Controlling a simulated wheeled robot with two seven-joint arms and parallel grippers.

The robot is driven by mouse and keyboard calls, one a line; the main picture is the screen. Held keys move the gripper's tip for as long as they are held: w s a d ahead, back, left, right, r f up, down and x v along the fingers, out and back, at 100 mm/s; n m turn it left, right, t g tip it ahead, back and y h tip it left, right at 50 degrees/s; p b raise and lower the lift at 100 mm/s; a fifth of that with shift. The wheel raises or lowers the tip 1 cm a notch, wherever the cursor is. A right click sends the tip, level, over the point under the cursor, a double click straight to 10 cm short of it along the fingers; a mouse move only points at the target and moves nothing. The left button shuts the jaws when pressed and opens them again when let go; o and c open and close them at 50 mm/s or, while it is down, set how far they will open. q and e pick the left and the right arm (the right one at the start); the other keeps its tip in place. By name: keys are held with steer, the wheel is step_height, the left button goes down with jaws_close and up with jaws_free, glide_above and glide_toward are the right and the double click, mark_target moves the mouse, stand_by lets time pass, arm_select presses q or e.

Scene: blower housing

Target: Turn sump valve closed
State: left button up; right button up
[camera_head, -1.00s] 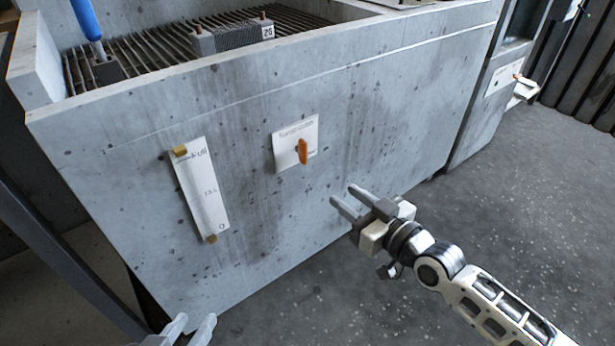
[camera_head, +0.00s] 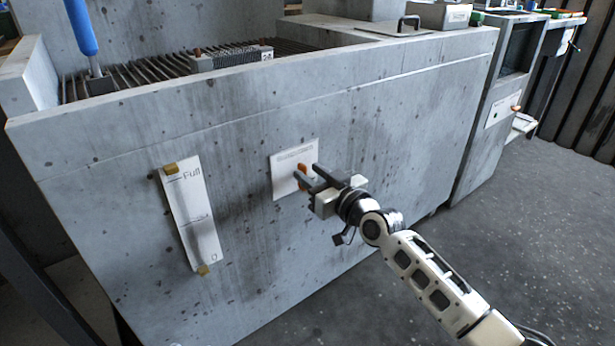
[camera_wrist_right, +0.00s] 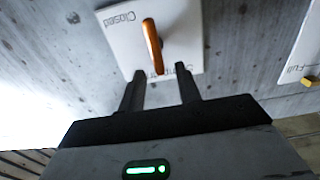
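The sump valve is an orange lever handle (camera_head: 301,170) on a white plate (camera_head: 281,185) on the front of the concrete tank. In the right wrist view the orange handle (camera_wrist_right: 152,42) stands out from the plate (camera_wrist_right: 183,35), which has the word "Closed" at one corner. My right gripper (camera_head: 304,176) is just in front of the plate, fingers pointing at it. In the wrist view its two fingers (camera_wrist_right: 160,90) are apart with nothing between their tips, and the handle is just beyond them. It partly hides the plate in the head view. My left gripper is out of view.
A white level gauge strip (camera_head: 190,215) marked "Full" is on the tank wall left of the valve. The concrete tank (camera_head: 390,130) has a slatted top with a grey block (camera_head: 232,58) and a blue-handled tool (camera_head: 82,30). Open floor (camera_head: 520,240) lies at the right.

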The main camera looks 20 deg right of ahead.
steer(key=shift+x, duration=0.85)
steer(key=shift+w, duration=0.1)
jaws_close()
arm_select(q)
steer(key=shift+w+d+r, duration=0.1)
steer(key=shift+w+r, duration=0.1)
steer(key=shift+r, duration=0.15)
